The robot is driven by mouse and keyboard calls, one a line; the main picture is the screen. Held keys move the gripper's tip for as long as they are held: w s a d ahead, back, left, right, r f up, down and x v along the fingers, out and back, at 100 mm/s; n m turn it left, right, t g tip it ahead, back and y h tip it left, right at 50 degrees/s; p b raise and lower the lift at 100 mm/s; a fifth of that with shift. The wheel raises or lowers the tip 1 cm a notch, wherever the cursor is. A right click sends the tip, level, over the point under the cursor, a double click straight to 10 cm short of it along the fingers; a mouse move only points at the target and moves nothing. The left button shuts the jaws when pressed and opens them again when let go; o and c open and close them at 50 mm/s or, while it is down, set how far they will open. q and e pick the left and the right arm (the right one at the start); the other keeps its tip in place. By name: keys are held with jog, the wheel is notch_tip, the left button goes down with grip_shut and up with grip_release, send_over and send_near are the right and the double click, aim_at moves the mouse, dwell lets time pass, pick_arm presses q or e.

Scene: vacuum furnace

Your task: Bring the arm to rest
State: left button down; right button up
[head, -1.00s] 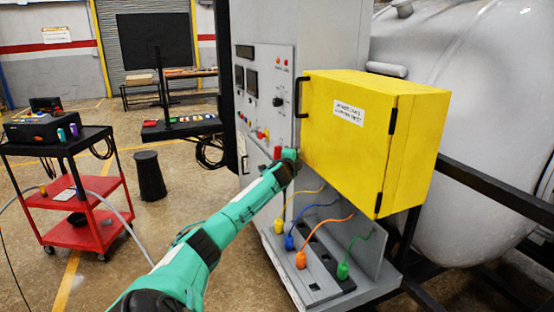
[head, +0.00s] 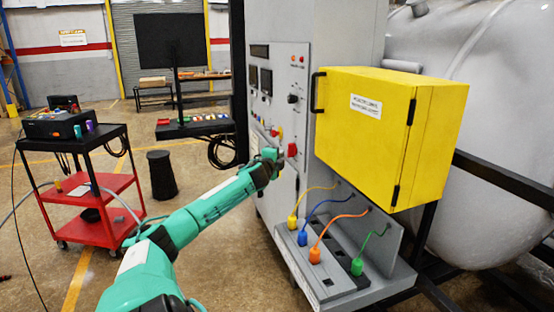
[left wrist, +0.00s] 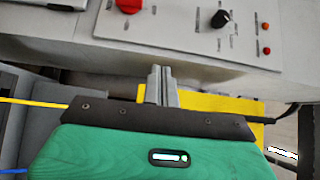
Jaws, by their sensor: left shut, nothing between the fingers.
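My left arm (head: 212,203), green with dark joints, reaches in from the bottom of the head view toward the grey control cabinet. Its gripper (head: 277,157) is in front of the cabinet's panel, just left of a red knob (head: 292,150); whether it touches the panel cannot be told there. In the left wrist view the two grey fingers (left wrist: 162,86) are together with nothing between them. A red knob (left wrist: 129,5) and a black knob (left wrist: 221,18) on the panel lie beyond the fingertips. My right gripper is not in view.
A yellow box (head: 375,120) with a closed door juts out right of the gripper. Below it, several coloured cables plug into a grey ledge (head: 340,290). A red cart (head: 95,215) stands at left, a black bin (head: 161,175) behind the arm.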

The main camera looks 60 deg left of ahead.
pick_arm(q)
jog(key=shift+s+r, duration=0.1)
jog(key=shift+s, duration=0.45)
jog(key=shift+a, duration=0.1)
